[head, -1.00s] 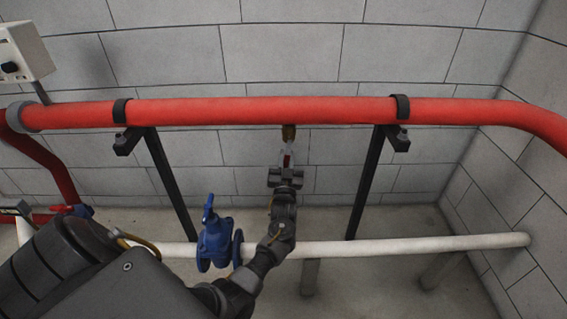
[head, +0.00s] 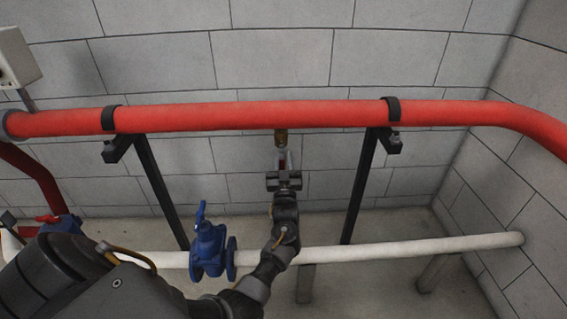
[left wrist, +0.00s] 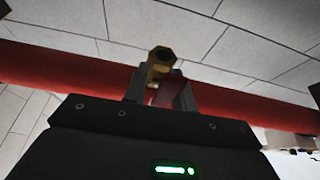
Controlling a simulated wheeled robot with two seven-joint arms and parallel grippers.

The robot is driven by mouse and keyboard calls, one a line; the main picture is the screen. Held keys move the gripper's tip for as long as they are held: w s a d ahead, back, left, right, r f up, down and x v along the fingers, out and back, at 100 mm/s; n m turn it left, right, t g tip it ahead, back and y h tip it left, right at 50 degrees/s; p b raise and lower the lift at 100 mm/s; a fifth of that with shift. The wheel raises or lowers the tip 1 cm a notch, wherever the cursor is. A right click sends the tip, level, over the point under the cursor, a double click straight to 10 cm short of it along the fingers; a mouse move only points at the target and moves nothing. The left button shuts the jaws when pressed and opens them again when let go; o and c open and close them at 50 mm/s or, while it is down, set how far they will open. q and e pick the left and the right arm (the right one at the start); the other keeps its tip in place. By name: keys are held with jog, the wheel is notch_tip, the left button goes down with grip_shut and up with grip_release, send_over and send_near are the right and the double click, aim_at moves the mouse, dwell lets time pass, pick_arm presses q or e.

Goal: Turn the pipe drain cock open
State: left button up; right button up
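The pipe drain cock is a small brass fitting (head: 281,137) under the red pipe, between two black brackets. Its red handle (head: 282,158) hangs below the fitting. My left gripper (head: 283,163) reaches up from below, with its fingers on both sides of the handle. In the left wrist view the brass cock (left wrist: 160,60) is above the fingertips, and the dark red handle (left wrist: 165,93) is between the fingers of my left gripper (left wrist: 163,90). I cannot tell whether the fingers press on the handle. My right gripper is not in view.
The red pipe (head: 220,116) runs across above my left gripper. A blue valve (head: 208,246) sits on the white pipe (head: 400,247) lower down, beside my left forearm. A pale box (head: 15,58) is at the upper left. A block wall stands behind.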

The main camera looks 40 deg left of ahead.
pick_arm(q)
jog(key=shift+o, duration=1.1)
jog(key=shift+d, duration=0.1)
jog(key=shift+s+f, duration=0.1)
jog(key=shift+f, duration=0.2)
jog(key=shift+s+f, duration=0.1)
jog(key=shift+s, duration=0.05)
jog(key=v, duration=1)
jog(key=shift+d, duration=0.15)
